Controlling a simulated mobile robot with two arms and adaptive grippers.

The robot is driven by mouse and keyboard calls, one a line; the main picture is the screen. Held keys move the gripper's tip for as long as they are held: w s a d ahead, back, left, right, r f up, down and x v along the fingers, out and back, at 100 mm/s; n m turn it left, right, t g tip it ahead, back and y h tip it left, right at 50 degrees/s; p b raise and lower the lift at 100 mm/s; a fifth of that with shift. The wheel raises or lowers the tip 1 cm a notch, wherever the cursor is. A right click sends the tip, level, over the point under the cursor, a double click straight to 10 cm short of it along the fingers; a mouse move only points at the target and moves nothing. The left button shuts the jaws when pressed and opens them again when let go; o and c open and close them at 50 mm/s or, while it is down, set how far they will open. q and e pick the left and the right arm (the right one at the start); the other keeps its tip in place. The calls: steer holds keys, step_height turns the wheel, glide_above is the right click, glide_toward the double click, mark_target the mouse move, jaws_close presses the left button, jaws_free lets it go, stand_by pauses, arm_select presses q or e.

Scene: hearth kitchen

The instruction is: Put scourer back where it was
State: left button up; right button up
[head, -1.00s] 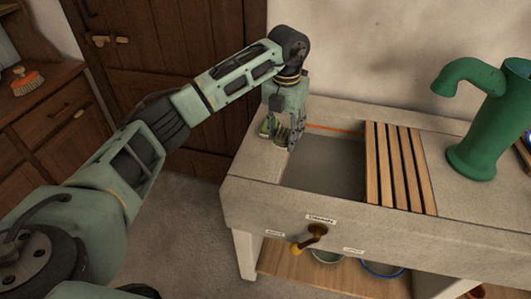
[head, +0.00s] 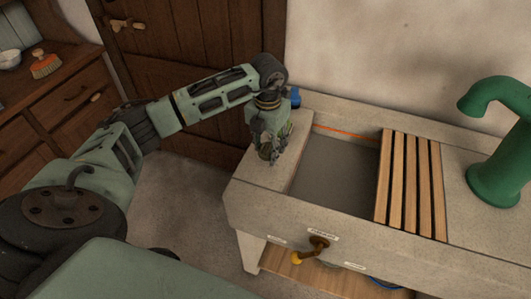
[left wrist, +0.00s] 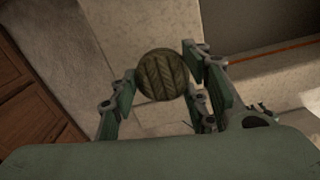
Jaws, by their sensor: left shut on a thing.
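The scourer (left wrist: 162,75) is a round, olive-brown disc with a braided pattern, seen from above in the left wrist view. My left gripper (left wrist: 163,80) is shut on it, with fingers on both sides. In the head view the left gripper (head: 267,150) is over the stone ledge (head: 253,178) left of the sink basin (head: 335,178). The scourer (head: 265,152) shows there only as a small dark-green patch between the fingers. I cannot tell whether it touches the ledge. My right gripper is not in view.
A slatted wooden rack (head: 410,185) covers the basin's right part. A green pump tap (head: 495,170) stands at the right. A small blue thing (head: 295,97) is behind the gripper. A brush (head: 45,65) lies on the left dresser. The front-left ledge is bare.

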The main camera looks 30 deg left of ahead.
mark_target(265, 157)
arm_select(q)
steer(key=shift+s+a+f, duration=0.2)
steer(key=shift+s+f, duration=0.1)
steer(key=shift+f, duration=0.2)
step_height(265, 157, down, 3)
steer(key=shift+f+p, duration=0.1)
steer(key=shift+p, duration=0.55)
steer(key=shift+f, duration=0.2)
steer(key=o, duration=1.1)
steer(key=shift+f, duration=0.1)
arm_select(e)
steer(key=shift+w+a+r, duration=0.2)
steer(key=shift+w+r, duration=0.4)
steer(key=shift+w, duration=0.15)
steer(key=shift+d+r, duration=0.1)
